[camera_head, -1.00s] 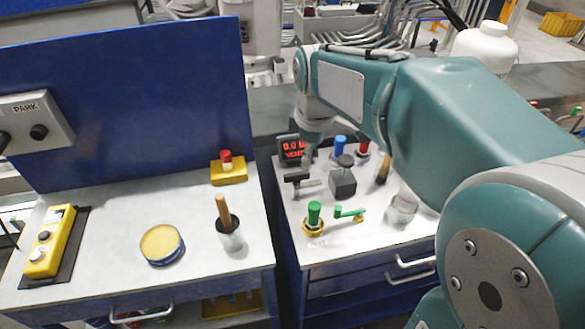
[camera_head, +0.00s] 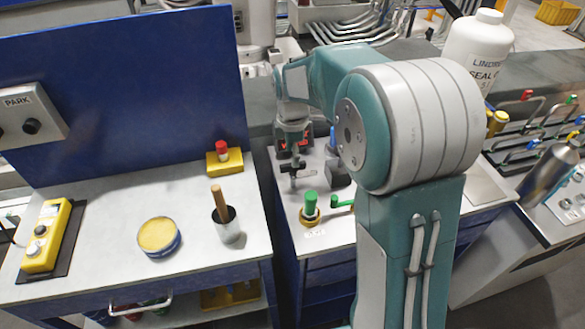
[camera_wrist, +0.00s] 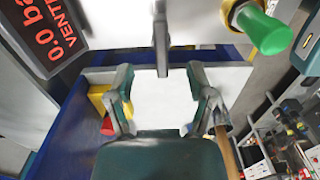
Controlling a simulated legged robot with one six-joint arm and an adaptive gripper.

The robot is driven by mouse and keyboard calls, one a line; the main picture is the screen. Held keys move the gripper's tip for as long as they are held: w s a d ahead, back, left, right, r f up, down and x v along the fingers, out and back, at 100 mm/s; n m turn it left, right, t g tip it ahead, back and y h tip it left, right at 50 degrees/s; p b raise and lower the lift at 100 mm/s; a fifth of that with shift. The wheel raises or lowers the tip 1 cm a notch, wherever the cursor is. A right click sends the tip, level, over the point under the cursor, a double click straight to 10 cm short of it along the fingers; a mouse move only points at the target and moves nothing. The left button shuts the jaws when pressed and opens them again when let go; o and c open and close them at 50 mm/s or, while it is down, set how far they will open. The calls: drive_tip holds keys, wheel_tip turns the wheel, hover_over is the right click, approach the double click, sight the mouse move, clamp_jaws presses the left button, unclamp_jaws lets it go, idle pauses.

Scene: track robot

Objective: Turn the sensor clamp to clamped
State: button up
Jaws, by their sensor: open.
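The sensor clamp appears to be the small dark T-shaped handle (camera_head: 297,172) on the right worktop, in front of the red-digit display. In the wrist view its dark bar (camera_wrist: 161,42) hangs from the top edge, ending just beyond and between the fingertips. My gripper (camera_head: 293,152) is above and close behind the handle in the head view. In the wrist view my gripper (camera_wrist: 163,82) is open, with a finger on each side and nothing between the pads. I cannot tell whether it touches the handle.
The red-digit display (camera_wrist: 43,35) is beside the handle. A green-capped valve (camera_head: 310,207) with a brass base stands in front. My arm hides much of the right worktop. The left bench holds a yellow-red button box (camera_head: 225,160), a cup (camera_head: 228,228) and a round tin (camera_head: 158,237).

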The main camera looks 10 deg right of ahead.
sight(292, 169)
wheel_tip(292, 169, down, 6)
drive_tip(key=shift+r, duration=0.2)
clamp_jaws()
